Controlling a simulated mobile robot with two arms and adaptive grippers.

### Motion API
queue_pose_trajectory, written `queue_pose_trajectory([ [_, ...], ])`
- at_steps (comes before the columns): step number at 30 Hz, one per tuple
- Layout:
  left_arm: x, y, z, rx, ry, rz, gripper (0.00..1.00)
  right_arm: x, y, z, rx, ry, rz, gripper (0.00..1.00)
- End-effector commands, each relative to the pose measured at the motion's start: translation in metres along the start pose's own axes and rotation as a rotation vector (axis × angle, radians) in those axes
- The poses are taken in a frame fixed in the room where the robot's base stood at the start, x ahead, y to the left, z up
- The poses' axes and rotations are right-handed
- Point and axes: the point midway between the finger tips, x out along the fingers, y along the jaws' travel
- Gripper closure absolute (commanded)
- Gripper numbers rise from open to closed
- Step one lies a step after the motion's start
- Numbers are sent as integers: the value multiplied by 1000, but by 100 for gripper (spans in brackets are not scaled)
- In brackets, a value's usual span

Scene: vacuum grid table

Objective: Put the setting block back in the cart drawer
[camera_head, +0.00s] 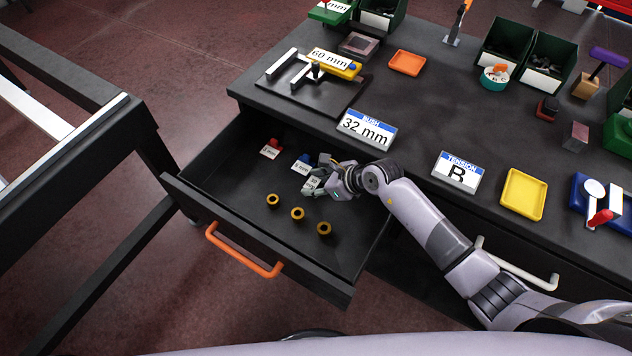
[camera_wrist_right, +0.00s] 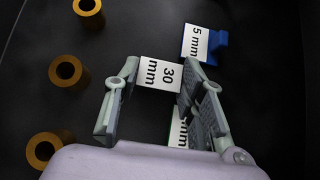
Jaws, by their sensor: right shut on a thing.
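The open cart drawer (camera_head: 235,195) is pulled out under the table top. My right gripper (camera_head: 318,188) is down inside it, at its right half. In the right wrist view my right gripper (camera_wrist_right: 157,85) is shut on a setting block with a white "30 mm" label (camera_wrist_right: 160,73). The block's body is mostly hidden; I cannot tell whether it touches the drawer floor. A blue block labelled "5 mm" (camera_wrist_right: 196,42) lies beside the right finger. Another label with a green edge (camera_wrist_right: 178,132) is partly hidden by that finger. My left gripper is not in view.
Several brass bushings (camera_head: 297,213) stand near the drawer front. A red block (camera_head: 275,143) lies at the drawer's back left. Above, the table (camera_head: 450,110) carries a "60 mm" fixture (camera_head: 310,95), a "32 mm" sign (camera_head: 366,130) and trays. The drawer's left floor is clear.

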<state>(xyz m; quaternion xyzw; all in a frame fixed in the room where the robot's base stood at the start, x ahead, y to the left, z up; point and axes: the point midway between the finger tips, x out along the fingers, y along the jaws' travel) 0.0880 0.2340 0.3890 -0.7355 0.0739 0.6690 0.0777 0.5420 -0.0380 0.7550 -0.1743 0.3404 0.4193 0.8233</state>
Motion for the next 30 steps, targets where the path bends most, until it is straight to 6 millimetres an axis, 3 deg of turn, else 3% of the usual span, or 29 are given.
queue_pose_trajectory([
  [2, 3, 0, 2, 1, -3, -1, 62, 2, 0, -2, 0, -1, 0, 100],
  [3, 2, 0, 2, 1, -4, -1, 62, 2, 0, -2, 0, 0, 0, 61],
  [11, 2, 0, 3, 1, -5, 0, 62, 2, 0, -2, 0, 1, 0, 44],
  [23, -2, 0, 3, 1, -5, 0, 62, -3, 0, 1, 0, 0, -1, 43],
  [30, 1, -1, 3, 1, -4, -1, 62, -38, -2, -1, -3, 2, -3, 43],
])
